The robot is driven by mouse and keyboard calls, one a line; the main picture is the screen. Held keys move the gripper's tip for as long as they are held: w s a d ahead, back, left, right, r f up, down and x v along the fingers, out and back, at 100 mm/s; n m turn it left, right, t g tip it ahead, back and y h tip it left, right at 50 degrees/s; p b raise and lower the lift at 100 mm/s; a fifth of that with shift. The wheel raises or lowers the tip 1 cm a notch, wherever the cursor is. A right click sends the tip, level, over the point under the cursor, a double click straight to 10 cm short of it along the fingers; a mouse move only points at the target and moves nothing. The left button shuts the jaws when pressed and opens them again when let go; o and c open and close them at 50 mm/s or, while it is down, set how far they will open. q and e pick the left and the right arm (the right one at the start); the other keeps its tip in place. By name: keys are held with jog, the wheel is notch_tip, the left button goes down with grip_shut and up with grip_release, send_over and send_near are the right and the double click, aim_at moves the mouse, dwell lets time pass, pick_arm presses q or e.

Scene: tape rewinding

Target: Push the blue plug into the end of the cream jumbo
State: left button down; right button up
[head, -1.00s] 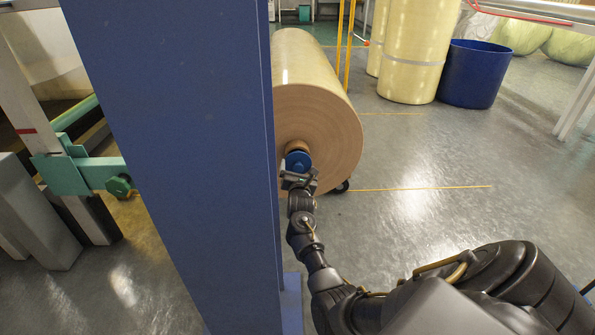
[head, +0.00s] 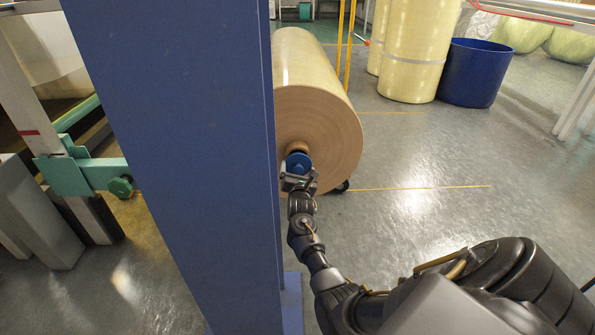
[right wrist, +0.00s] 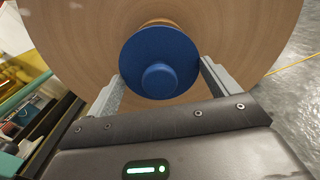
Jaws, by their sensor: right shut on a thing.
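The cream jumbo (head: 315,85) lies on its side past the blue column, its brown flat end (head: 335,130) facing me. The blue plug (head: 298,162) is at the middle of that end, in front of the tan core (head: 297,147). My right gripper (head: 297,180) is shut on the plug. In the right wrist view the plug (right wrist: 160,62) sits between the two fingers, its round flange facing the camera, with a bit of the core (right wrist: 158,22) above it. How deep the plug sits in the core is hidden. My left gripper is not in view.
A wide blue column (head: 190,150) stands close on the left and hides part of the jumbo. A green bracket (head: 85,175) is left of it. Upright cream rolls (head: 415,50) and a blue bin (head: 476,72) stand at the back right. The floor right of the jumbo is clear.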

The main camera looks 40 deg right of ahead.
aim_at(298, 163)
jog(key=shift+w+d+r+p, duration=0.1)
jog(key=shift+p, duration=0.2)
jog(key=shift+w+d+p, duration=0.2)
jog(key=shift+p, duration=0.35)
dwell(1.1)
jog(key=shift+x, duration=1.6)
dwell(2.4)
jog(key=o, duration=0.6)
